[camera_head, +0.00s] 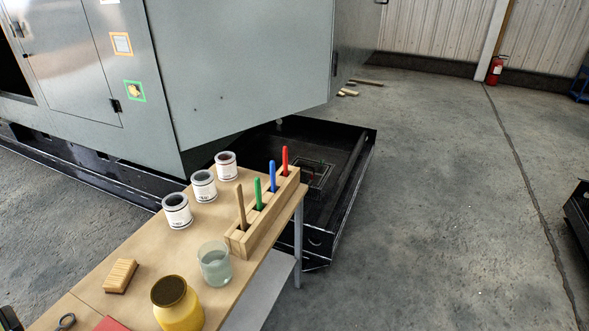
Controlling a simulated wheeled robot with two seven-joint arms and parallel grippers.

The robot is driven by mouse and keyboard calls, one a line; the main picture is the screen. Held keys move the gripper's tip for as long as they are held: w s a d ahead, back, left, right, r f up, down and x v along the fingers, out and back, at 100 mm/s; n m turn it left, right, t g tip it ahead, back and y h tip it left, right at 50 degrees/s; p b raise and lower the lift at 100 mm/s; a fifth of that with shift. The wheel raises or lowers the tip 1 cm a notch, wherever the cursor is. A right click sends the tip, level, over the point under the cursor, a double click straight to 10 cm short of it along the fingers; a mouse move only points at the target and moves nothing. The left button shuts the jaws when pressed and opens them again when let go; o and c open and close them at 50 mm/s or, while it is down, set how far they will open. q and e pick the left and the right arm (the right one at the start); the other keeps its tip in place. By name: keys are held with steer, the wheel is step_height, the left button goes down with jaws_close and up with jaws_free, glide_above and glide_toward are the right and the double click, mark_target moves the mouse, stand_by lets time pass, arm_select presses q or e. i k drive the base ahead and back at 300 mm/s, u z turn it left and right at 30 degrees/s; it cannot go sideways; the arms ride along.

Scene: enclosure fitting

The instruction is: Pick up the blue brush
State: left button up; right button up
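The blue brush (273,175) stands upright in a wooden holder (247,243) at the right edge of the table; only its blue handle shows, and its lower end is hidden in the holder. It stands between a green brush (258,193) and a red brush (285,160). A brown brush (241,207) stands at the near end of the holder.
On the wooden table (150,247) are several white-labelled cans (177,211), a glass jar (215,264), a yellow jar (178,305) and a scrubbing brush (120,276). A large grey enclosure (240,65) stands behind the table. Open floor lies to the right.

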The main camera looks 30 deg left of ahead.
mark_target(272, 167)
steer(key=i, duration=1.55)
steer(key=u, duration=3)
